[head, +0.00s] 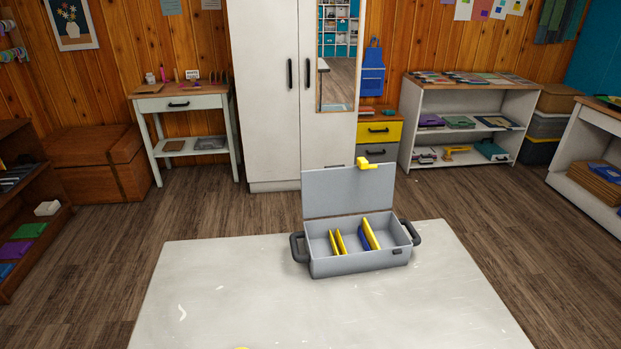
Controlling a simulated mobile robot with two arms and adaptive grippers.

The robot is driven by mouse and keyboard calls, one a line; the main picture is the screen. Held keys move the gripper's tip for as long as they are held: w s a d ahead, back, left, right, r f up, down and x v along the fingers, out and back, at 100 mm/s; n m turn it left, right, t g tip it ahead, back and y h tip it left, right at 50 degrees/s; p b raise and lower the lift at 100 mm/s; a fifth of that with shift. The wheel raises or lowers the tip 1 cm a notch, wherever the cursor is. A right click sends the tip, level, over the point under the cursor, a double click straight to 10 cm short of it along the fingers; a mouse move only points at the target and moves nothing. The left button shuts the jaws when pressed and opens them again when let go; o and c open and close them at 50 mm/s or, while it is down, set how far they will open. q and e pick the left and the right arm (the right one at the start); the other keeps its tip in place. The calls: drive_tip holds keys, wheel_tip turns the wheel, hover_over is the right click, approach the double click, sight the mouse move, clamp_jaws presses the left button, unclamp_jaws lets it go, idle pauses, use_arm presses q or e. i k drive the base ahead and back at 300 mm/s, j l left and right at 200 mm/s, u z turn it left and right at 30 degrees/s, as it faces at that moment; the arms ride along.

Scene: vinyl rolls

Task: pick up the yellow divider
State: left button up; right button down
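A grey box (345,265) with black side handles stands on the white table. Inside, two thin yellow dividers (337,243) stand left of the middle. Another yellow piece (372,234) stands right of the middle, against a blue piece (363,239); I cannot tell which is the task's divider. Neither of my grippers is in view.
The white table (230,290) is clear left, right and in front of the box. Beyond it are a wooden floor, a white wardrobe (268,90), a small side table (180,105), a shelf unit (470,110) and dark shelves (25,215) at left.

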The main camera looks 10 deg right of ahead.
sight(371, 239)
drive_tip(key=j+u, duration=0.7)
drive_tip(key=i+j+u, duration=0.15)
drive_tip(key=j+u, duration=0.2)
drive_tip(key=i+j+u, duration=0.45)
drive_tip(key=i+j, duration=0.55)
drive_tip(key=i+z, duration=0.4)
drive_tip(key=i+j+z, duration=0.25)
drive_tip(key=i+z, duration=0.15)
drive_tip(key=i+l+z, duration=0.15)
drive_tip(key=i+z, duration=0.3)
drive_tip(key=i, duration=0.4)
drive_tip(key=i+j+z, duration=0.15)
drive_tip(key=i+z, duration=0.35)
drive_tip(key=i, duration=0.35)
drive_tip(key=i+z, duration=0.5)
drive_tip(key=i+j+z, duration=0.2)
drive_tip(key=i+z, duration=0.5)
drive_tip(key=z, duration=0.25)
drive_tip(key=i+l+z, duration=0.1)
drive_tip(key=z, duration=0.4)
drive_tip(key=i+j+z, duration=0.15)
drive_tip(key=i+z, duration=0.15)
drive_tip(key=z, duration=0.15)
drive_tip(key=i+j+z, duration=0.1)
drive_tip(key=z, duration=0.4)
drive_tip(key=i+j+z, duration=0.2)
drive_tip(key=z, duration=0.25)
drive_tip(key=i+j+z, duration=0.1)
drive_tip(key=j+z, duration=0.2)
drive_tip(key=z, duration=0.2)
